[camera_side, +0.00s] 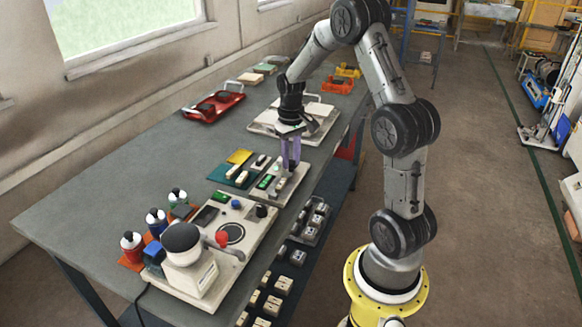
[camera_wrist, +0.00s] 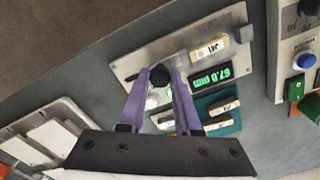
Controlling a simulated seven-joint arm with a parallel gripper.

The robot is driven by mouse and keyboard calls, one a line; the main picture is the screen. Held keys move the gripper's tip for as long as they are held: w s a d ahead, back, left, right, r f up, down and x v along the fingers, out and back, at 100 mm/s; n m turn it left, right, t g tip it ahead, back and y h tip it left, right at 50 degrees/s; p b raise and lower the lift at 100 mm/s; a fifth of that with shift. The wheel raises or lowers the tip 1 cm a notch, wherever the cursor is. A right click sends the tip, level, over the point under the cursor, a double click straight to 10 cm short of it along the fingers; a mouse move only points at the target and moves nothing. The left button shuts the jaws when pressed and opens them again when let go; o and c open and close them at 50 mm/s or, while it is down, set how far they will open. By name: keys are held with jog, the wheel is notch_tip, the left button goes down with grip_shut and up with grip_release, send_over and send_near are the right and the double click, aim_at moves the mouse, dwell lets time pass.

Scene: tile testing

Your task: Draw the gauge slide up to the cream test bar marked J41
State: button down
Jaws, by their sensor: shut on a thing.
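The cream test bar marked J41 (camera_wrist: 209,48) lies on the pale metal plate of the gauge (camera_wrist: 130,65), against or close to a grey end block (camera_wrist: 243,34). A green display (camera_wrist: 211,77) beside the bar reads 67.0 mm. My gripper (camera_wrist: 161,80), with purple fingers, is shut on the dark round knob (camera_wrist: 159,75) of the gauge slide, left of the bar. The fingers hide much of the slide, so I cannot tell whether it touches the bar. In the side view my gripper (camera_side: 291,165) stands upright over the gauge plate (camera_side: 287,192).
A teal tray (camera_wrist: 233,98) with several cream bars lies beside the gauge. A panel with a blue button (camera_wrist: 305,61) stands at right in the wrist view.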

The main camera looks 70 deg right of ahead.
aim_at(289, 174)
jog(key=shift+w+a+r, duration=0.1)
jog(key=shift+a, duration=0.7)
dwell(1.1)
jog(key=c, duration=0.6)
grip_release()
jog(key=shift+c, duration=0.2)
jog(key=shift+r, duration=2.95)
